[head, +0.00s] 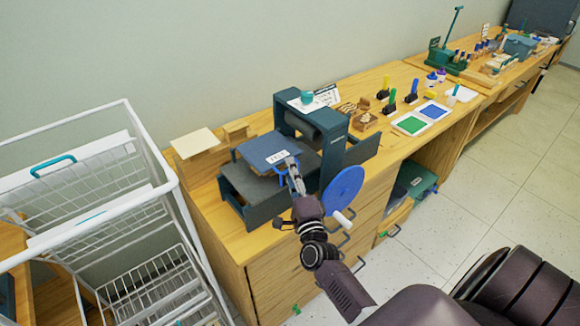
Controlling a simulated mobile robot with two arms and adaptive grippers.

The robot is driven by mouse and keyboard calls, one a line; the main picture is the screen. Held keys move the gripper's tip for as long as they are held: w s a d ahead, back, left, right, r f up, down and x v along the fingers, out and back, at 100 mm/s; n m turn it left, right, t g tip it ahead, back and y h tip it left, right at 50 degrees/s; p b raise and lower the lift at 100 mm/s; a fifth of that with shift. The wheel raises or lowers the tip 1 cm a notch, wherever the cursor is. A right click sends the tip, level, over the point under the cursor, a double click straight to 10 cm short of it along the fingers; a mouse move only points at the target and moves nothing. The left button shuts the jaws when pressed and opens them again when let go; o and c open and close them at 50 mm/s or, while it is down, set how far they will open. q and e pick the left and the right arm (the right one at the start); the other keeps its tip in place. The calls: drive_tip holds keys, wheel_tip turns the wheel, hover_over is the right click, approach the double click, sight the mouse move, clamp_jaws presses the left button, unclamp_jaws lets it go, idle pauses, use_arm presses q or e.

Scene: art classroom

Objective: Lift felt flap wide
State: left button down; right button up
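The felt flap (262,147) is a flat blue panel with a pale printed label near its front edge. It sits above the dark bed (262,188) of a dark teal roller press and looks raised off it. My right gripper (291,166) is at the flap's front right edge, beside the label, and appears to touch it. The fingers are too small to tell whether they are shut on the edge. The press roller (322,127) is behind and right of the flap. My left gripper is not in view.
A blue handwheel (343,191) with a white handle stands close to the right of my arm. A white wire rack (125,195) stands at the left. Ink plates (411,124) and tools occupy the wooden counter to the right. The floor (490,190) is open at right.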

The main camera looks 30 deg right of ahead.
drive_tip(key=shift+w+d, duration=0.15)
drive_tip(key=shift+w, duration=0.2)
clamp_jaws()
